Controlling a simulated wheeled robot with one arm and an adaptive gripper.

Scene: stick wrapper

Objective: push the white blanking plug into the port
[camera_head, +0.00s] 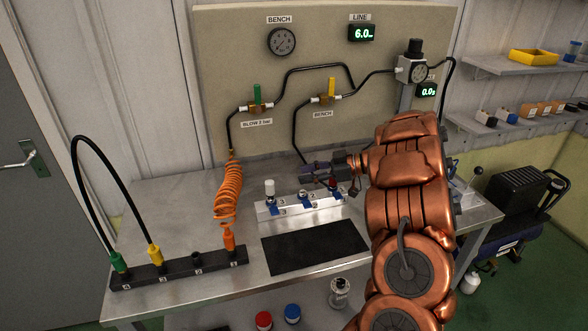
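A silver manifold block (327,215) lies on the bench, with several blue fittings along it. A small white upright cylinder (269,185), which looks like the white plug, stands at the block's left end, just behind the left blue fitting (273,209). Whether it sits in a port cannot be told. A middle blue fitting (303,198) and a small red piece (333,182) are farther right. My gripper (309,170) is above and behind the block, pointing left, to the right of the white piece and apart from it. Its fingers are small and dark; their opening is unclear.
A coiled orange hose (228,193) stands left of the block. A black rack (180,269) with a looped black hose is at the front left. A dark mat (314,246) lies in front of the block. The panel (210,60) with gauges and valves rises behind.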

